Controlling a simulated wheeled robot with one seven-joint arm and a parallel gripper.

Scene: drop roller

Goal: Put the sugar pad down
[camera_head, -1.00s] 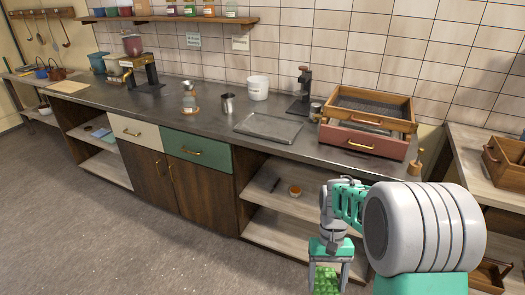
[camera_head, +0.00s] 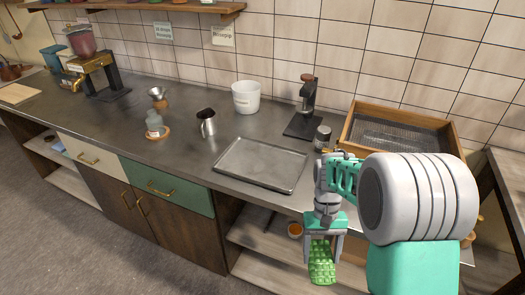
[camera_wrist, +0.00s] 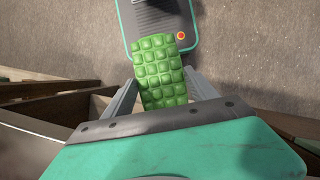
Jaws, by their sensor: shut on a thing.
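The sugar pad is a green, quilted, bumpy block (camera_head: 322,262). It hangs below my gripper (camera_head: 323,250), in front of the open shelves under the counter. My gripper is shut on the pad, with one finger on each side of it. In the wrist view the pad (camera_wrist: 160,72) sticks out between the two fingers (camera_wrist: 162,95), above the floor and part of my base. It is in the air and touches no surface that I can see.
A flat metal tray (camera_head: 240,166) lies on the dark counter (camera_head: 180,180). A metal jug (camera_head: 206,123), a white tub (camera_head: 246,97), a black tamper stand (camera_head: 303,110) and a wooden-framed tray (camera_head: 352,130) stand around it.

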